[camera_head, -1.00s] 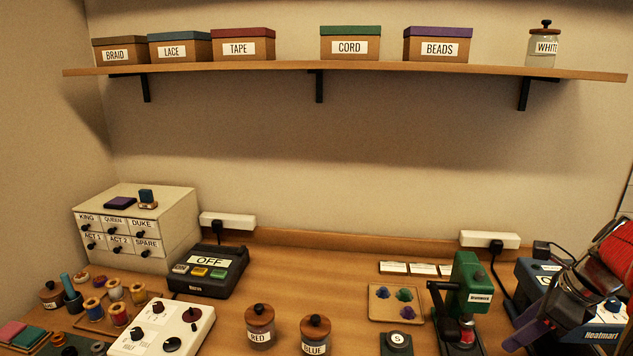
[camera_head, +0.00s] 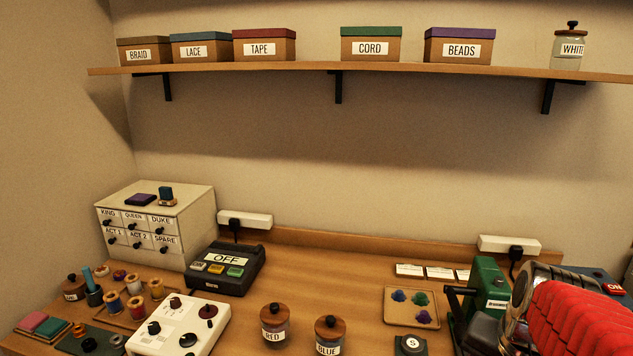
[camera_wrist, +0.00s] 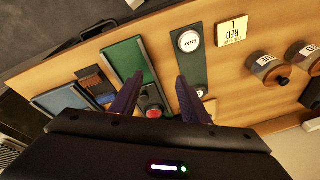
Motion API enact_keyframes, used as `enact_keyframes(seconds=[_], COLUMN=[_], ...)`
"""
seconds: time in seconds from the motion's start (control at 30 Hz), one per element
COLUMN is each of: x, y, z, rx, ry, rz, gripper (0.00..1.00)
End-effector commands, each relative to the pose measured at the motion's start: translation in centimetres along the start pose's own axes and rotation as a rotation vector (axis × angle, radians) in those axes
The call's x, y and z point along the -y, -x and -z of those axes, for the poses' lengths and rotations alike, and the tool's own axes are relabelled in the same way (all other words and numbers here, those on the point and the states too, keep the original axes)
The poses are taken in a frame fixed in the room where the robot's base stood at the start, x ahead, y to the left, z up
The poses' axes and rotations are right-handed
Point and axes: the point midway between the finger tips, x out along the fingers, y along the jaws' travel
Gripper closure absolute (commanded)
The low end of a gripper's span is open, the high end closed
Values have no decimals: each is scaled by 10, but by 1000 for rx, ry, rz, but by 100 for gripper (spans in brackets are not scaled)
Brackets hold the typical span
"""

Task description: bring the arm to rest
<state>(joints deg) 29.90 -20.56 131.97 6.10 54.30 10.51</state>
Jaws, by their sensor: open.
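My arm with its red ribbed cover (camera_head: 585,318) fills the lower right corner of the head view, in front of the green press (camera_head: 487,285). My gripper is outside the head view. In the wrist view my gripper (camera_wrist: 160,95) shows two dark purple fingers set apart, with nothing held between them. Below the fingers are a green mat or tray (camera_wrist: 125,58) and a dark strip with a round white button (camera_wrist: 189,41).
Jars marked RED (camera_head: 274,326) and BLUE (camera_head: 330,335) stand at the table front. A tray of coloured pieces (camera_head: 412,320) lies left of the press. A drawer cabinet (camera_head: 160,225) stands at the left. A shelf (camera_head: 340,70) of labelled boxes runs above. Mid-table is fairly clear.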

Motion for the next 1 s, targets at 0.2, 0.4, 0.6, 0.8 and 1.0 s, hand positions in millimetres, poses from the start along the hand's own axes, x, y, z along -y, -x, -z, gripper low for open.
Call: enact_keyframes(seconds=[0.2, 0.4, 0.6, 0.8, 1.0], x=[30, 52, 75, 93, 95], y=[10, 19, 33, 46, 46], z=[-41, -76, -108, -122, -123], rx=[-62, -120, -172, -203, -201], ry=[327, 530, 663, 735, 743], rz=[8, 33, 86, 130, 133], gripper=[58, 58, 58, 58, 58])
